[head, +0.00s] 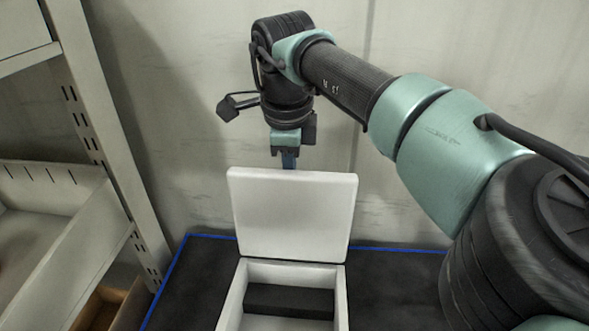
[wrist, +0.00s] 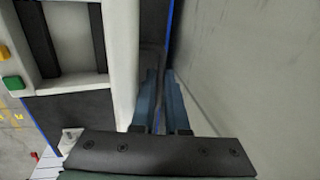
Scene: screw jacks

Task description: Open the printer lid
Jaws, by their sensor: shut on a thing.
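The white printer lid (head: 292,214) stands upright at the back of the open white printer box (head: 341,301) in the head view. A dark block (head: 289,301) shows inside the box. In the wrist view, the two blue fingers of my gripper (wrist: 160,88) are close together, beside the lid's white edge (wrist: 122,55). They are shut on the lid, but the contact itself is hard to make out.
The printer stands on a dark, blue-edged table top (head: 398,275), clear to both sides of it. A grey wall (head: 420,50) is close behind the lid and gripper. A metal shelf (head: 100,140) stands at the left. Green (wrist: 12,82) and yellow (wrist: 4,52) buttons show in the wrist view.

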